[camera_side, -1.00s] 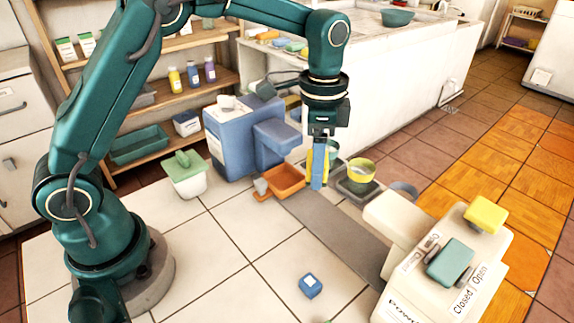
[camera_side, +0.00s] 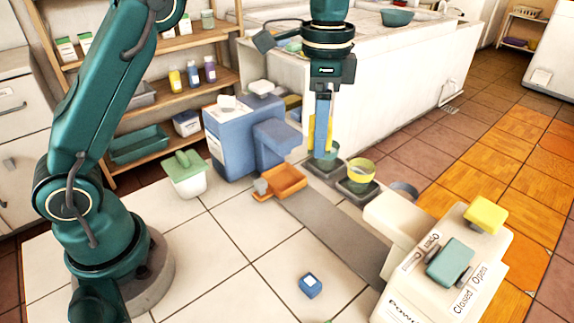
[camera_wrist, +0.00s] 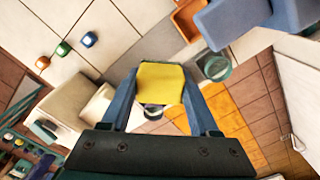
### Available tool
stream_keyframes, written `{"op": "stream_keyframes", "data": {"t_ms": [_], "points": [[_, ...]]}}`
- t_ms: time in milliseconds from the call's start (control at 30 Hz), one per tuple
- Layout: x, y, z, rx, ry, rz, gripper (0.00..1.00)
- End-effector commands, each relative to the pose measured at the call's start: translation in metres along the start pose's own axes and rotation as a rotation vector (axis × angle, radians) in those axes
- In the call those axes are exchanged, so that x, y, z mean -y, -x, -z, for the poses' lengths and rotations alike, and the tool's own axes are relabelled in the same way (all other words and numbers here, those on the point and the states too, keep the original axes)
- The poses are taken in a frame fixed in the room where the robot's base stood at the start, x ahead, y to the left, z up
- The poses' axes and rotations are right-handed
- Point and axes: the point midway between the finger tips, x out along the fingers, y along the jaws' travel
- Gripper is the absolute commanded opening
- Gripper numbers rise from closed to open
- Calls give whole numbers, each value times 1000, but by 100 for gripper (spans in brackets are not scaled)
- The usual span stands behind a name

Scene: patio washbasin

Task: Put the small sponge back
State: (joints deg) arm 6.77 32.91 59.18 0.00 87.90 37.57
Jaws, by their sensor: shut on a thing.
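A flat yellow block, which looks like the small sponge (camera_wrist: 160,84), is between the two blue fingers of my gripper (camera_wrist: 160,98) in the wrist view. In the side view my gripper (camera_side: 322,145) points straight down. A yellow strip of the sponge (camera_side: 311,135) shows at the left of the fingers, the rest hidden. Whether the sponge's lower edge is clear of the green cup cannot be told.
An orange tray (camera_side: 285,182) and a blue dispenser (camera_side: 235,140) stand left of the cups. A cream machine (camera_side: 450,262) with a yellow and a teal block stands front right.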

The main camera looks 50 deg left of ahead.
Motion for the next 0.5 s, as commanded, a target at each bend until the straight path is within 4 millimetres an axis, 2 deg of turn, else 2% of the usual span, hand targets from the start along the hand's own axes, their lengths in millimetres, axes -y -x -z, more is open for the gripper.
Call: {"op": "stream_keyframes", "data": {"t_ms": [367, 500], "points": [[10, 8, -38, 0, 179, 0, 0], [12, 10, -57, 0, 271, 0, 0]]}}
